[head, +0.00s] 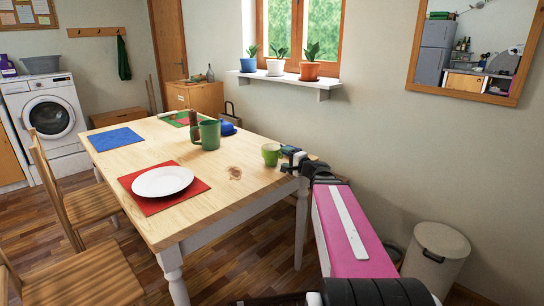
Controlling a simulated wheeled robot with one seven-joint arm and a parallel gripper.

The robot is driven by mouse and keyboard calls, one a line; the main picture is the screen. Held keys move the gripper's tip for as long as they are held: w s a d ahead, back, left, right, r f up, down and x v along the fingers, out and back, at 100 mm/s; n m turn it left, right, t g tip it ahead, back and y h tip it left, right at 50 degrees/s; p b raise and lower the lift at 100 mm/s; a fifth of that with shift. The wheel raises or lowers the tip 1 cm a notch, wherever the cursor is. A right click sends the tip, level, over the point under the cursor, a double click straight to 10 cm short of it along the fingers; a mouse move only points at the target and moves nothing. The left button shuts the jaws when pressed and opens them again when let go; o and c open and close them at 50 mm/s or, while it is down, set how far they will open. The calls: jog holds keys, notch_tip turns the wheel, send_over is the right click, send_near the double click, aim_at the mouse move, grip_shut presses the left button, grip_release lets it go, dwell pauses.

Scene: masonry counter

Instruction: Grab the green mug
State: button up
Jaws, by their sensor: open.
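A small light green mug (271,155) stands upright near the right edge of the wooden table (235,174). A larger, darker green mug or jug (209,135) with a handle on its right stands farther left. My gripper (288,154) is open, just to the right of the light green mug, at about the height of its rim. The fingers are small in this view, and I cannot tell whether they touch the mug. The far side of the light green mug is hidden.
Beside the darker green vessel are a brown upright object (193,126) and a blue bowl-like item (228,128). A white plate (162,181) lies on a red mat (145,207). Chairs (62,185) stand at left. A windowsill with potted plants (290,82) juts from the wall.

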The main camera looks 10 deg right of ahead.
aim_at(281, 159)
jog(key=x, duration=0.3)
jog(key=c, duration=1.1)
jog(key=shift+r, duration=0.15)
jog(key=shift+c, duration=0.2)
